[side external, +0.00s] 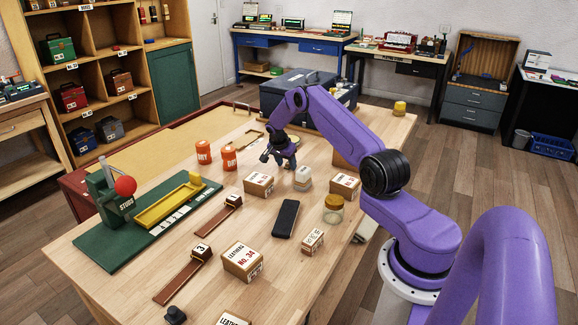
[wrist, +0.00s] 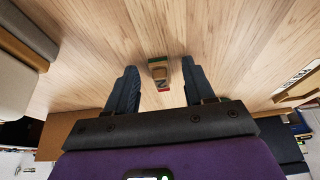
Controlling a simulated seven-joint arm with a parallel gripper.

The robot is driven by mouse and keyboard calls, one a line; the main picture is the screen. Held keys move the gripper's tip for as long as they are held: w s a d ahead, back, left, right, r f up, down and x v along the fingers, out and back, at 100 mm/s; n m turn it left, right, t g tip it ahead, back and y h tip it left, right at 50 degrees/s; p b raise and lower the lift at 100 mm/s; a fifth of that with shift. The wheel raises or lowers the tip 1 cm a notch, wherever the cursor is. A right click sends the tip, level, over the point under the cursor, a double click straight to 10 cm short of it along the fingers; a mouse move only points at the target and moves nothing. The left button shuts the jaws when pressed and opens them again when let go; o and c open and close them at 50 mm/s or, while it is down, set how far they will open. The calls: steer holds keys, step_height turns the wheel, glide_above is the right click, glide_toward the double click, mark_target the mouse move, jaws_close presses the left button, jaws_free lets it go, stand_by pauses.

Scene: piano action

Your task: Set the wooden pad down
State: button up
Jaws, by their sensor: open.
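My gripper (wrist: 154,82) is open in the wrist view, one dark finger on each side of a small brown wooden piece with a green and red part, which I take to be the wooden pad (wrist: 159,71). Bare gaps show between the piece and both fingers. It appears to rest on the pale wooden table (wrist: 220,30). In the side view my gripper (side external: 279,157) is low over the middle of the table (side external: 330,265), and the wooden pad cannot be made out there.
Orange DRY canisters (side external: 229,158) stand left of my gripper. A labelled box (side external: 258,185), a pale jar (side external: 303,178) and another box (side external: 345,186) stand close in front. A dark slab (side external: 286,219) lies nearer. A dark blue chest (side external: 290,88) stands behind.

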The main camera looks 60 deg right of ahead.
jaws_close()
steer(key=shift+r, duration=0.15)
